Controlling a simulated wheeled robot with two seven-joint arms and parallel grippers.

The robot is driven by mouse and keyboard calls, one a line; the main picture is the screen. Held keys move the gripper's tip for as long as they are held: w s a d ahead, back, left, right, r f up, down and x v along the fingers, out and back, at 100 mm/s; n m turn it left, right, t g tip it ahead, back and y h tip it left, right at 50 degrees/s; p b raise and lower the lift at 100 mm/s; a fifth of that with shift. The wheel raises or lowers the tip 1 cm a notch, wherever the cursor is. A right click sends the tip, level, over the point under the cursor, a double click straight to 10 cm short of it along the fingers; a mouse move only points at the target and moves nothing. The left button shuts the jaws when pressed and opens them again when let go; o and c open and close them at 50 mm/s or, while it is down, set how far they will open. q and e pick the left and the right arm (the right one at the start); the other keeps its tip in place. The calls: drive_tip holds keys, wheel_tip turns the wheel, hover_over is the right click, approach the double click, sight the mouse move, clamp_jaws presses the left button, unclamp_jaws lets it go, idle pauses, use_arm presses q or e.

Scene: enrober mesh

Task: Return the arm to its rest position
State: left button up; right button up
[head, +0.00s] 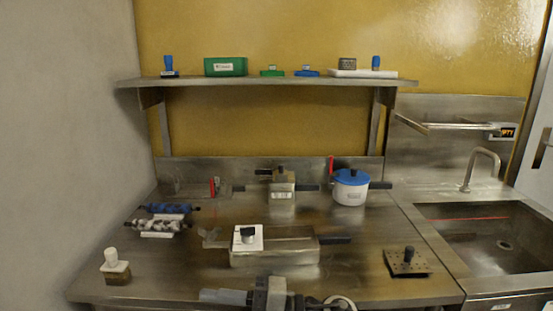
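A steel pan (275,257), brush (115,267), blue-lidded pot (350,188), smaller pot (283,187), rollers (158,226) and perforated plate (408,265) stand on the worktop. A shelf (270,82) hangs above; a sink (480,240) is right.

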drive_tip(key=d+f+m+t+h, duration=0.55)
drive_tip(key=d+m+t, duration=0.25)
drive_tip(key=m, duration=0.4)
drive_tip(key=d+f+m+t+h, duration=0.55)
drive_tip(key=d+m+t, duration=0.2)
drive_tip(key=m, duration=0.35)
drive_tip(key=s+d+f+m+g+h, duration=0.5)
drive_tip(key=s+d+f, duration=0.4)
drive_tip(key=s+f, duration=0.4)
drive_tip(key=shift+s+f+m+g+h, duration=0.35)
drive_tip(key=shift+s+m+g, duration=0.2)
drive_tip(key=shift+m, duration=0.45)
